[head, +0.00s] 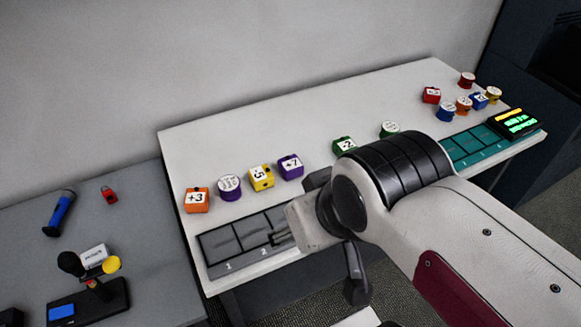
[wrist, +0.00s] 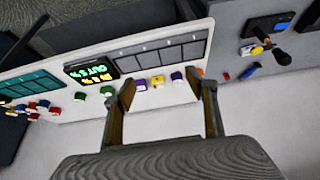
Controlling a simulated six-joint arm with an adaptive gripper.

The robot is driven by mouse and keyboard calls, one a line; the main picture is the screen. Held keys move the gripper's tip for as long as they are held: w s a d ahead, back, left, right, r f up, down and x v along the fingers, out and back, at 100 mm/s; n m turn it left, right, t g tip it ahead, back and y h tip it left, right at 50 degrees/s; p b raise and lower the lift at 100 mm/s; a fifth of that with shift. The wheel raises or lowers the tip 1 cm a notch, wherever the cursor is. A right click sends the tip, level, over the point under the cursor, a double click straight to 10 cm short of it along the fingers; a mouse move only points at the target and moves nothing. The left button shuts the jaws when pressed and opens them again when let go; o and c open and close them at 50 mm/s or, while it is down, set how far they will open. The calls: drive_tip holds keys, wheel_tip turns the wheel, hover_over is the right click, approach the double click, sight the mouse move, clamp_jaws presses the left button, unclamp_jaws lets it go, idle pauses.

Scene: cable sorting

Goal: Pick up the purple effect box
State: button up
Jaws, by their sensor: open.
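The purple box (head: 290,166) is a cube with a white marked label, standing on the white table behind the grey slotted tray. It also shows in the wrist view (wrist: 141,84), close to the left finger. A round purple piece (head: 229,187) with a white top stands farther left; it is also in the wrist view (wrist: 176,75). A yellow box (head: 262,177) stands between the two. My gripper (head: 281,238) is over the grey tray, in front of the purple box. In the wrist view my gripper (wrist: 168,88) has its fingers wide apart, with nothing held between them.
An orange box (head: 197,200) stands at the left. Two green pieces (head: 344,146) (head: 390,129) stand to the right, near my arm. The grey tray (head: 220,268) and teal tray (head: 475,144) lie along the front edge. Several coloured pieces cluster at far right.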

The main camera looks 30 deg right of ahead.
idle(0.6)
drive_tip(key=w+d+f+t+h, duration=0.2)
drive_tip(key=w+d, duration=0.6)
drive_tip(key=w, duration=0.2)
drive_tip(key=w+d+f+t+h, duration=0.1)
drive_tip(key=w+d+f, duration=0.1)
drive_tip(key=w+d, duration=0.6)
drive_tip(key=w+d+f+t+y, duration=0.2)
drive_tip(key=w+f, duration=0.5)
drive_tip(key=t+y, duration=0.1)
drive_tip(key=y, duration=0.2)
approach(293, 163)
drive_tip(key=shift+w+d+f, duration=0.25)
drive_tip(key=shift+w+d, duration=0.5)
drive_tip(key=shift+w, duration=0.1)
drive_tip(key=shift+s+a+f+t+y, duration=0.3)
drive_tip(key=shift+a+f+y, duration=0.15)
drive_tip(key=shift+y, duration=0.25)
drive_tip(key=shift+x, duration=1.35)
